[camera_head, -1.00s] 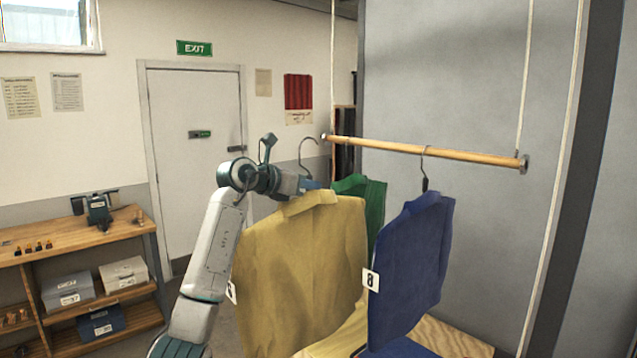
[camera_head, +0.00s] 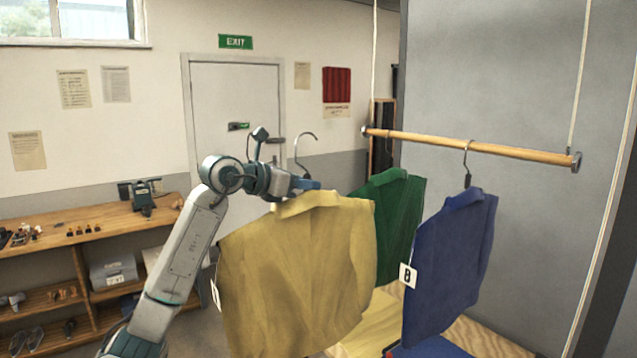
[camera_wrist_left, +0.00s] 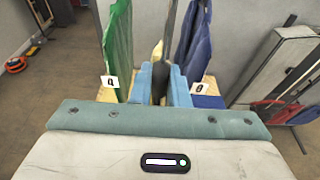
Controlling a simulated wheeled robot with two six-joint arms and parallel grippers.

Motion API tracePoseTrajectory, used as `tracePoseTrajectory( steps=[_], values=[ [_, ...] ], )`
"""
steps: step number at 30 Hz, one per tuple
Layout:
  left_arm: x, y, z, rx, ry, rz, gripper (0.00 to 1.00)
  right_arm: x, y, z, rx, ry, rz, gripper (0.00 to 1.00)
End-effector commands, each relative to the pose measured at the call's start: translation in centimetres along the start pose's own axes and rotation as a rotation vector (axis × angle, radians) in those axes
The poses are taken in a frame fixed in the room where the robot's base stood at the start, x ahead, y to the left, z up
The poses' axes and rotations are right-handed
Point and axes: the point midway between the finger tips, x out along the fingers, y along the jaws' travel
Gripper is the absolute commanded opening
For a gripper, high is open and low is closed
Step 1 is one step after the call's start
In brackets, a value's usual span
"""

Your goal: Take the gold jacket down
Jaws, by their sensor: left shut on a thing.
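The gold jacket (camera_head: 300,270) hangs upright from its hanger, whose open hook (camera_head: 305,145) stands clear of the wooden rail (camera_head: 470,147), left of the rail's near-left end. My left gripper (camera_head: 306,184) is shut on the hanger's neck just above the jacket's collar. In the left wrist view, the blue fingers (camera_wrist_left: 163,82) close around the dark hanger neck (camera_wrist_left: 160,78); the gold jacket is mostly hidden there. My right gripper is out of view.
The green jacket (camera_head: 393,215) is close behind the gold one. The blue jacket (camera_head: 450,260), tagged 8, hangs on the rail. A wooden surface with folded cloth is below them. A workbench (camera_head: 90,225) stands at left.

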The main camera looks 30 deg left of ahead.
Motion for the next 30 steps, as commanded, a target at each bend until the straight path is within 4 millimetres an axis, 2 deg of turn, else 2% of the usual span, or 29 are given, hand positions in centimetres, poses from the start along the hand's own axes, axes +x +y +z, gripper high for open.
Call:
tracePoseTrajectory(
  steps=[9,17,18,24,30],
  values=[
    [-3.8,0.0,-1.0,0.005,0.002,0.004,0.00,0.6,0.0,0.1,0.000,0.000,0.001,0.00],
    [-6.8,0.0,-1.7,0.004,0.006,0.003,0.00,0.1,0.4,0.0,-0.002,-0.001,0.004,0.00],
    [-7.2,0.1,-2.4,0.004,0.003,0.004,0.00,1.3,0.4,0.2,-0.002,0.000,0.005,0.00],
    [-9.4,0.0,-3.0,0.004,0.004,0.004,0.00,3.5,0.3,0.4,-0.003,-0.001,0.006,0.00],
    [-10.8,0.0,-3.2,0.002,-0.002,0.001,0.00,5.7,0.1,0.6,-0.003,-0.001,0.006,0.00]
  ],
)
